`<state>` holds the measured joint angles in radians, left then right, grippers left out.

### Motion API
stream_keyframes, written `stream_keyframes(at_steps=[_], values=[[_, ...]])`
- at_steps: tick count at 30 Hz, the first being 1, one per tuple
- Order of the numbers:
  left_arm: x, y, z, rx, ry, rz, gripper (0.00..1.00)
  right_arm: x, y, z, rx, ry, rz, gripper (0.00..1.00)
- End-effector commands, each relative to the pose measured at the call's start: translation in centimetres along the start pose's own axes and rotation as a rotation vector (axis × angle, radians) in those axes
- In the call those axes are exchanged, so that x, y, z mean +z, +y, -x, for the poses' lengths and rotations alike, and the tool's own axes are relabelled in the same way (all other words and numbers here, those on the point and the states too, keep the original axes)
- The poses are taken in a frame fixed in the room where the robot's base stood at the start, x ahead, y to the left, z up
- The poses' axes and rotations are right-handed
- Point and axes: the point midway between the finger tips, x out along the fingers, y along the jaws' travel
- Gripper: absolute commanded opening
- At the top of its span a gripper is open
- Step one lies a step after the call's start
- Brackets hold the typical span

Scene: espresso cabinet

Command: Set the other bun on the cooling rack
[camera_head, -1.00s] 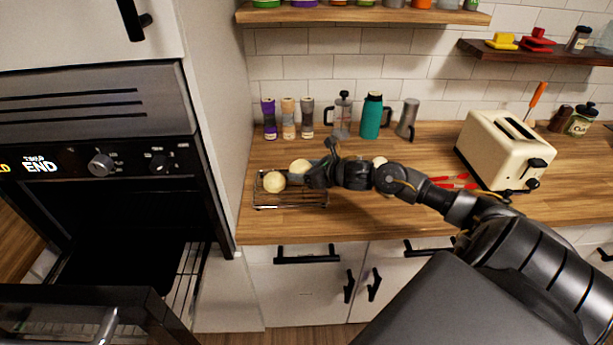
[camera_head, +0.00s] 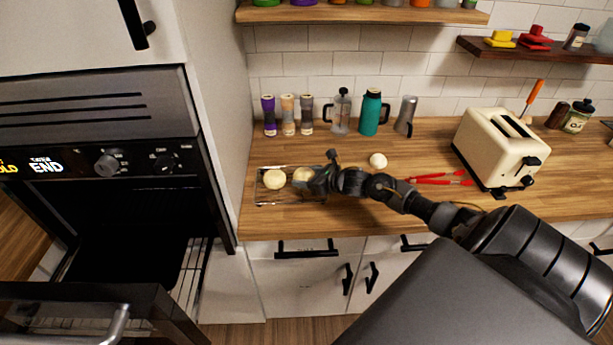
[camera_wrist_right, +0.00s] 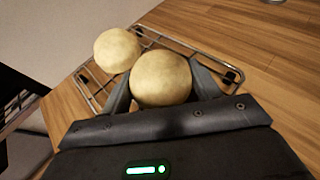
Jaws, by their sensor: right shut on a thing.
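In the head view my right gripper (camera_head: 314,183) is low over the right part of the wire cooling rack (camera_head: 268,203). It is shut on a pale round bun (camera_head: 302,175). The held bun also shows between the fingers in the right wrist view (camera_wrist_right: 161,78). I cannot tell whether it touches the wires. Another bun (camera_head: 274,180) sits on the left part of the rack, close beside the held one, and shows in the wrist view (camera_wrist_right: 117,50). The rack's wires (camera_wrist_right: 180,45) extend behind both buns. My left gripper is not in view.
A third pale bun (camera_head: 378,160) lies on the counter (camera_head: 420,215), near red tongs (camera_head: 436,179). A cream toaster (camera_head: 502,148) stands at right. Jars, a French press (camera_head: 340,112) and a teal bottle (camera_head: 370,113) line the wall. The oven (camera_head: 100,170) is open at left.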

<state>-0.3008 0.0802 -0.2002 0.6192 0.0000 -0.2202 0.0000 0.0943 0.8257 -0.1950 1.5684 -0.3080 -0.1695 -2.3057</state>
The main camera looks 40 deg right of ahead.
Motion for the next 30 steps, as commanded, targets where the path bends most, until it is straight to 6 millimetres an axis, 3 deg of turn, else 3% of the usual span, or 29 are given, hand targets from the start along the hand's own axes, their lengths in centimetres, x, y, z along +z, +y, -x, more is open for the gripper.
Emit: stream_keyframes(at_steps=[4, 5, 9, 21, 30], values=[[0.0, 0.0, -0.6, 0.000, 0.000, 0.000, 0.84, -0.5, 0.0, -0.2, 0.000, 0.000, 0.000, 0.39], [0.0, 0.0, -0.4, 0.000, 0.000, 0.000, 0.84, -0.3, 0.0, -0.1, 0.000, 0.000, 0.000, 0.66], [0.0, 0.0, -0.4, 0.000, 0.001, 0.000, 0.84, -0.3, 0.0, -0.1, 0.000, 0.000, 0.000, 0.83], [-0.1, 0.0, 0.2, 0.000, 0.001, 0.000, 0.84, 0.2, 0.0, 0.2, 0.000, 0.001, 0.000, 0.83], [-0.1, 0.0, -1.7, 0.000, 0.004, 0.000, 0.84, -0.5, 0.0, 5.7, 0.002, 0.006, 0.005, 0.83]])
